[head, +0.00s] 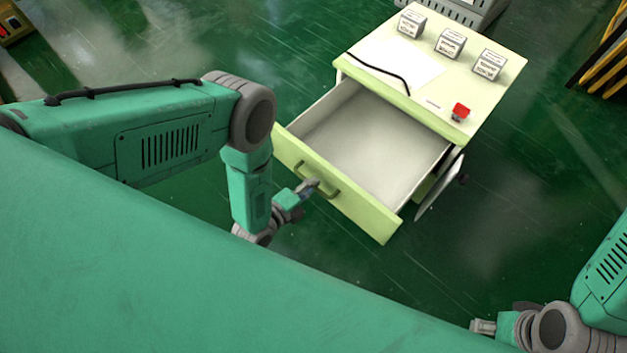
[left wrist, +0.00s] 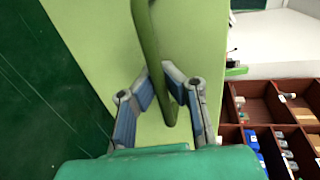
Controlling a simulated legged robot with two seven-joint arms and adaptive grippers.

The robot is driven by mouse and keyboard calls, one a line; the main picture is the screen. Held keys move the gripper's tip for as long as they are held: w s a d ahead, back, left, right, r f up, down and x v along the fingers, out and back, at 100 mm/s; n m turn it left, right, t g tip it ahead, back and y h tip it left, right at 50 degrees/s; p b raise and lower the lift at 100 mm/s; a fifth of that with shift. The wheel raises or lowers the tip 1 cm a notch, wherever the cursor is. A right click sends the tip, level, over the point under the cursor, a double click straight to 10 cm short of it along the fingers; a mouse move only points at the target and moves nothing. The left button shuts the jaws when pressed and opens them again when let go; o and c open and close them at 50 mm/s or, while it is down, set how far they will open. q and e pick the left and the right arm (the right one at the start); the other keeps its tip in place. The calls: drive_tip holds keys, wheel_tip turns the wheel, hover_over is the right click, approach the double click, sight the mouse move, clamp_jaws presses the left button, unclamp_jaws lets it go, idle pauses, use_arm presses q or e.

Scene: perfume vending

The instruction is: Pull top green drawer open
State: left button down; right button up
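The top green drawer (head: 365,140) of the pale green cabinet stands pulled out, and its light inside looks empty in the head view. Its front panel (head: 355,207) carries a curved green handle (head: 328,193). My left gripper (head: 309,188) is at this handle. In the left wrist view, the fingers of my left gripper (left wrist: 159,84) press on both sides of the handle bar (left wrist: 150,40), against the green front (left wrist: 95,40). My right gripper (head: 478,326) is at the lower right, away from the cabinet; its finger opening is not clear.
The cabinet top (head: 480,100) holds three small white boxes (head: 451,43), a black cable (head: 378,72) and a red button (head: 460,112). A side door (head: 439,188) hangs open on the right. Brown compartments (left wrist: 270,115) with small bottles show in the wrist view.

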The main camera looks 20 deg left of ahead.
use_arm(q)
drive_tip(key=shift+s+f, duration=0.1)
drive_tip(key=c, duration=1.6)
unclamp_jaws()
drive_tip(key=v, duration=1.1)
drive_tip(key=shift+s, duration=0.35)
drive_tip(key=shift+a, duration=0.1)
